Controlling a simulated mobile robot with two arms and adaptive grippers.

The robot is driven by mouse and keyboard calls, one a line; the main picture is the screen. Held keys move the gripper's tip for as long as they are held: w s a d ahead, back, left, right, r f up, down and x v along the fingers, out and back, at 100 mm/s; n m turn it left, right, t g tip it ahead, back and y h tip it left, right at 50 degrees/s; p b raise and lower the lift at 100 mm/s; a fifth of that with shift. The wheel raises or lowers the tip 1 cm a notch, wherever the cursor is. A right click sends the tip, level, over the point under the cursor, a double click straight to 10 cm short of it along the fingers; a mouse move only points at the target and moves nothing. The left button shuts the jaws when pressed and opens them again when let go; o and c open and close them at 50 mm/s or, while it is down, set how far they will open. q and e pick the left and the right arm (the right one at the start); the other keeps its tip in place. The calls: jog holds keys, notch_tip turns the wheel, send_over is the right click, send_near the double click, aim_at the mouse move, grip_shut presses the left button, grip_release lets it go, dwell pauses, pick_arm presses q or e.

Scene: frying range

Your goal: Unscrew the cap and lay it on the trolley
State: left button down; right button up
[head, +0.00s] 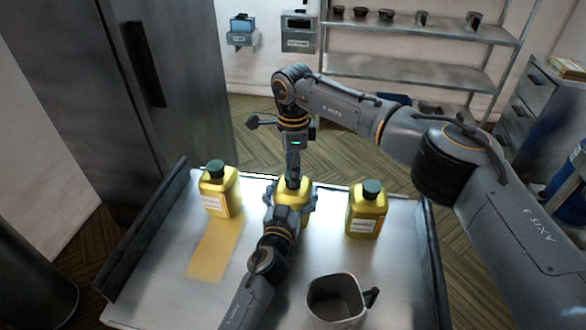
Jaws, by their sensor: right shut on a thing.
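Three yellow bottles stand upright on the steel trolley (165,290): the left bottle (221,193) and right bottle (365,212) wear dark green caps. The middle bottle (292,194) is partly covered by my arms. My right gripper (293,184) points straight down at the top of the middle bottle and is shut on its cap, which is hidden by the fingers. My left gripper (291,207) comes from the front, with a finger at each side of the middle bottle's body. How firmly the fingers touch the bottle cannot be told.
A grey jug (335,300) with a dark handle stands at the trolley's front right. A flat yellowish patch (213,250) lies on the trolley's left part. The trolley has raised dark side rails. A steel cabinet (165,100) stands behind left, shelves (410,72) behind right.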

jog(key=n, duration=1.4)
jog(key=shift+r, duration=0.25)
jog(key=shift+r, duration=0.85)
jog(key=shift+r, duration=2.05)
pick_arm(q)
grip_release()
